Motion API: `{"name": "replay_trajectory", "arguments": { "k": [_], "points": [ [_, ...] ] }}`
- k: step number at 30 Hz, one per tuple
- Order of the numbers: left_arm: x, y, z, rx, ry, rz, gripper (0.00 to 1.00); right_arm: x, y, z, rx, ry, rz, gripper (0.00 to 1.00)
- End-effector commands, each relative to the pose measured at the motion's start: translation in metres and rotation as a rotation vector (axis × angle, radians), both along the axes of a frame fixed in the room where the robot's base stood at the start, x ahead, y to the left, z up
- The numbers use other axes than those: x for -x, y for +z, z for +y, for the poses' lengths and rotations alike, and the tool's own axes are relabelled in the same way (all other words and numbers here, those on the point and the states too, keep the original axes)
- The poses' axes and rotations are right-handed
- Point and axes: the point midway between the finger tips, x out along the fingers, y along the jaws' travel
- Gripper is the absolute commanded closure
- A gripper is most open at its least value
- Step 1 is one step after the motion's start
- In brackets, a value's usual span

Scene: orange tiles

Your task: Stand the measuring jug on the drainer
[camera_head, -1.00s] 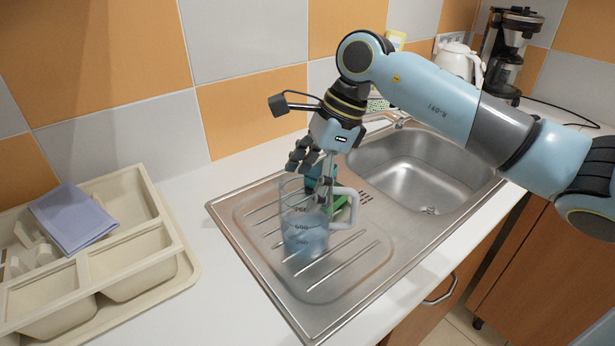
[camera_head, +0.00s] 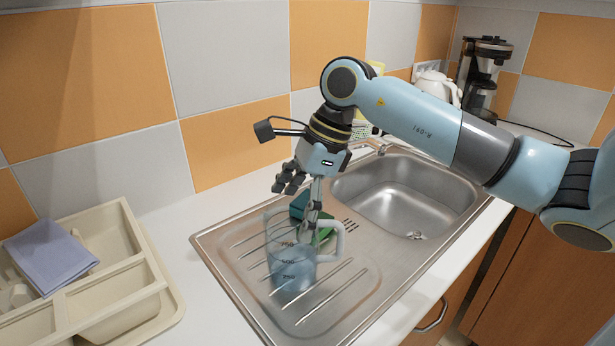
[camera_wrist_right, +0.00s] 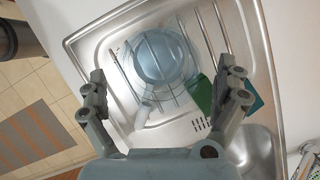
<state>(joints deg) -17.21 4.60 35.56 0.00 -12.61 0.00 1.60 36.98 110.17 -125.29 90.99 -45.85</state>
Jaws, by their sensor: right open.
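The clear, bluish measuring jug (camera_head: 288,268) stands upright on the ribbed drainer (camera_head: 345,302) of the steel sink unit, its white handle toward the right. In the right wrist view I look down on the jug (camera_wrist_right: 160,58), with its handle (camera_wrist_right: 143,114) pointing toward my palm. My right gripper (camera_head: 300,204) is open and empty, just above and behind the jug in the head view. In the wrist view its fingers spread wide on either side, apart from the jug. My left gripper is not in view.
A green item (camera_head: 322,234) and a teal item (camera_head: 299,206) lie close behind the jug. The sink bowl (camera_head: 400,195) is empty. A beige cutlery tray (camera_head: 150,300) with a folded lilac cloth (camera_head: 48,258) is at left. A kettle (camera_head: 436,88) and coffee maker (camera_head: 482,78) stand behind.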

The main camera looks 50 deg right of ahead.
Motion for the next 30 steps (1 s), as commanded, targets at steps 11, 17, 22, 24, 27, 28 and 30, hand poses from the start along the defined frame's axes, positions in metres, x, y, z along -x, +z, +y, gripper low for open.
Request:
{"name": "replay_trajectory", "arguments": {
  "k": [11, 17, 22, 24, 27, 28, 30],
  "points": [
    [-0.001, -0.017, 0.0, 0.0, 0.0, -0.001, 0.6, 0.016, 0.068, -0.026, 0.009, 0.002, 0.0, 0.0],
    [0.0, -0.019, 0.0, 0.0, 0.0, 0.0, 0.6, 0.021, 0.089, -0.033, 0.005, 0.002, 0.002, 0.0],
    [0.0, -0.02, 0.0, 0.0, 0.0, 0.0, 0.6, 0.022, 0.096, -0.034, 0.002, 0.001, 0.002, 0.0],
    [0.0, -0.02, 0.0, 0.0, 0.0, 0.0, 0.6, 0.023, 0.097, -0.034, 0.001, 0.001, 0.003, 0.0],
    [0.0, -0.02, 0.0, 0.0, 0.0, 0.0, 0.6, 0.022, 0.097, -0.034, 0.0, 0.001, 0.002, 0.0],
    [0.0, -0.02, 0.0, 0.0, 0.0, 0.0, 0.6, 0.022, 0.097, -0.034, 0.0, 0.001, 0.002, 0.0],
    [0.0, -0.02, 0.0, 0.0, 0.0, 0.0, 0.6, 0.022, 0.097, -0.034, 0.0, 0.001, 0.002, 0.0]
  ]
}}
